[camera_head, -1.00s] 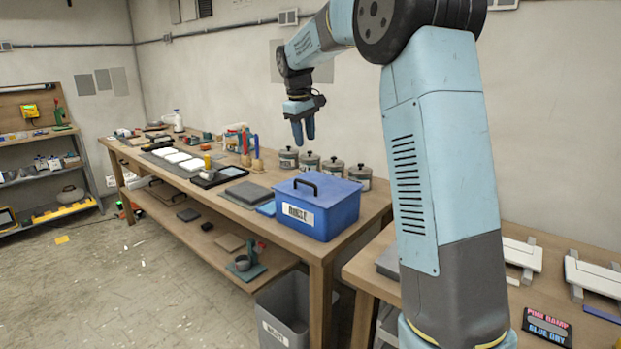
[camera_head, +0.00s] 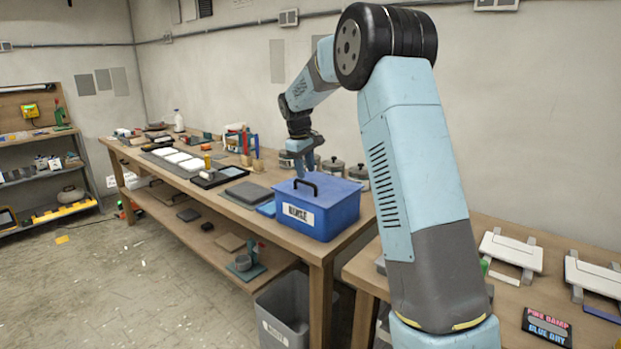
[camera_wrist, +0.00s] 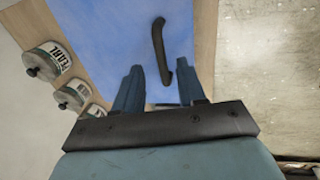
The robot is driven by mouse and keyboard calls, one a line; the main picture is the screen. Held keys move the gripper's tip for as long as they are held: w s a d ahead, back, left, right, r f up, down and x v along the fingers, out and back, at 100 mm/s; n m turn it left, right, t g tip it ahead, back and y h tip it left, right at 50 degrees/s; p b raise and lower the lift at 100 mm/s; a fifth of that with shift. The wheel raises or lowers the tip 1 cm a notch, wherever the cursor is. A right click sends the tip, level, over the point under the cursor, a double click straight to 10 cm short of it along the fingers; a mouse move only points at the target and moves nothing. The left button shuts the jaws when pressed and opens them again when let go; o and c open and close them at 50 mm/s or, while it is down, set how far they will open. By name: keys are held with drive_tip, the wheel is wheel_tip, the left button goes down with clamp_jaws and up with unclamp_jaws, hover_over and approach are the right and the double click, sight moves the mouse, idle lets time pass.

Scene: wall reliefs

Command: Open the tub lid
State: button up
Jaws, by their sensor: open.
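The blue tub (camera_head: 330,218) with a white "RINSE" label stands at the near end of the long wooden bench. Its blue lid (camera_head: 335,190) is on, with a dark arched handle (camera_head: 305,187) on top. My gripper (camera_head: 304,170) is open and empty, just above the lid and behind the handle, fingers pointing down. In the wrist view the lid (camera_wrist: 110,20) fills the middle, and the handle (camera_wrist: 160,50) lies ahead of the gripper (camera_wrist: 165,85), roughly between the lines of its two fingers. Whether a finger touches the lid cannot be told.
Several lidded grey jars (camera_wrist: 72,95) stand behind the tub by the wall. A dark grey slab (camera_head: 250,193) lies left of it. A grey bin (camera_head: 290,305) stands below the bench end. A second bench (camera_head: 480,290) holds white frames at the right.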

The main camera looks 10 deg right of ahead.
sight(307, 183)
drive_tip(key=shift+w+d+f, duration=0.1)
drive_tip(key=shift+d+f, duration=0.05)
drive_tip(key=shift+f, duration=0.8)
drive_tip(key=shift+w+d+f, duration=0.1)
drive_tip(key=shift+d+f, duration=0.05)
drive_tip(key=shift+f, duration=0.8)
clamp_jaws()
drive_tip(key=shift+d, duration=0.35)
drive_tip(key=shift+r, duration=0.2)
